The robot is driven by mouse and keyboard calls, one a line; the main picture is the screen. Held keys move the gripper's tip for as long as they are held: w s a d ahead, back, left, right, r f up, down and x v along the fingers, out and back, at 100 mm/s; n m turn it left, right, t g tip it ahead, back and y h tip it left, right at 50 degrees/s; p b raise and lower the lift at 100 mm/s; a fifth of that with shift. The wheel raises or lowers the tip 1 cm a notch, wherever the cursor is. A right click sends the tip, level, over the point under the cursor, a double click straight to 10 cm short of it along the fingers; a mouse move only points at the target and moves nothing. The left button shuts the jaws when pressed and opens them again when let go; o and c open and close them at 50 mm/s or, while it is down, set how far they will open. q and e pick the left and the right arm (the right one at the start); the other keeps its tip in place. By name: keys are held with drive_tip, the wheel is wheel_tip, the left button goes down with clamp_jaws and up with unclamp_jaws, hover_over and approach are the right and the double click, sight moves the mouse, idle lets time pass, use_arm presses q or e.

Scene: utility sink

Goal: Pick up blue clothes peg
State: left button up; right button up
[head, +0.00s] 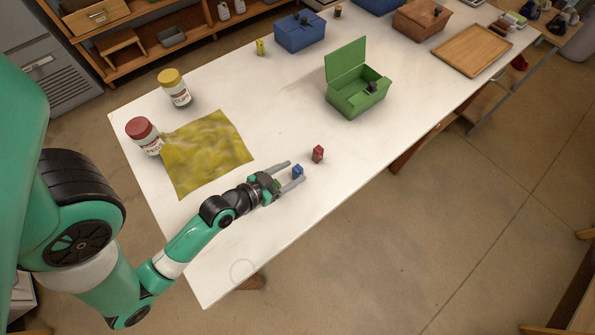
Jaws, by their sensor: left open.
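The blue clothes peg (298,171) stands on the white table near its front edge. My left gripper (292,173) is open, with its two grey fingers reaching right toward the peg. The peg shows at the fingertips, close to the nearer finger; I cannot tell whether they touch. A red peg (318,154) stands just beyond, to the right of the fingertips. A yellow peg (260,47) stands far off at the table's back edge. My right gripper is not in view.
A yellow cloth (208,152) lies left of the gripper, beside a red-lidded jar (144,136) and a yellow-lidded jar (174,88). An open green box (357,97) stands to the right. A blue box (300,34), a brown box (421,20) and a wooden tray (472,51) are farther back.

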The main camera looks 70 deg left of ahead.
sight(294, 171)
use_arm(q)
drive_tip(key=x, duration=0.3)
drive_tip(key=shift+w+a, duration=0.1)
drive_tip(key=shift+w, duration=0.05)
clamp_jaws()
